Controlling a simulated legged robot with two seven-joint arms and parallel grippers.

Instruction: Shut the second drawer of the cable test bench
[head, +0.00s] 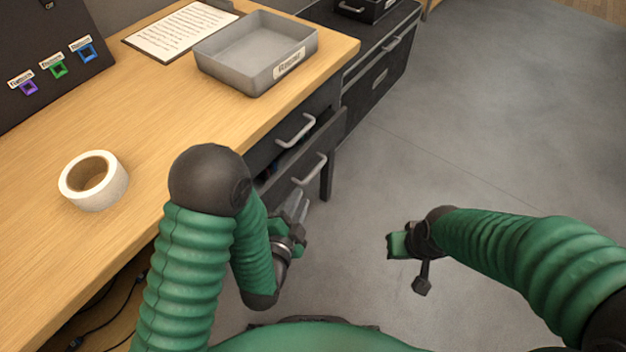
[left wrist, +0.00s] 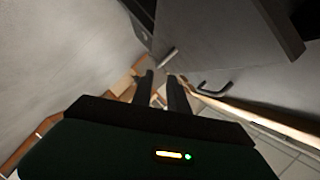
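The wooden-topped bench has two dark drawers on its right end. The upper drawer (head: 262,152) has a pale bar handle and looks closed. The second drawer (head: 322,150), just below, stands pulled out, with a dark gap showing its inside. Its bar handle (head: 309,170) faces the floor side. My left gripper (head: 298,206) is low beside the bench, in front of the second drawer and apart from its handle. In the left wrist view its two fingers (left wrist: 162,90) stand apart with nothing between them. My right gripper (head: 405,243) is over open floor; its fingers are unclear.
A grey tray (head: 225,66), a paper sheet (head: 180,30) and a white tape roll (head: 94,181) are on the bench top. A black cabinet (head: 385,65) stands behind. The floor (head: 480,130) at right is clear.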

